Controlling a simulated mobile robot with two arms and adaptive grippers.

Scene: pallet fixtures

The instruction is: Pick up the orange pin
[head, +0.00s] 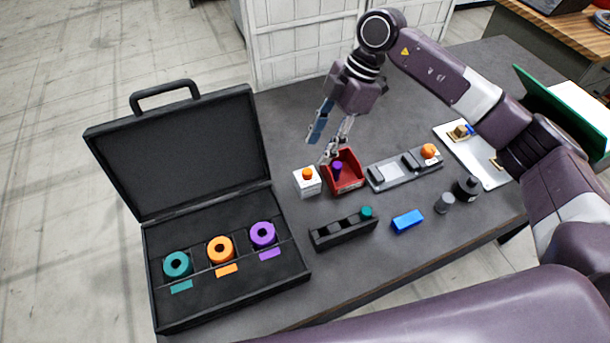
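An orange pin (308,174) shows as an orange round top on a small white block (308,187), left of the red bin. Another orange round piece (429,151) sits at the right end of a grey fixture tray (393,177); I cannot tell if it is also a pin. My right gripper (331,156) points down just above and behind the red bin (346,184), to the upper right of the white block. Its fingers are small and seen from the side, so I cannot tell how far apart they are. I see nothing orange between them. My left gripper is out of view.
A purple pin (337,168) is in the red bin. A black rack (338,232) holds a teal pin (366,212). A blue block (407,221) and dark cylinders (444,203) are right. An open black case (230,295) with teal, orange and purple rings stands left.

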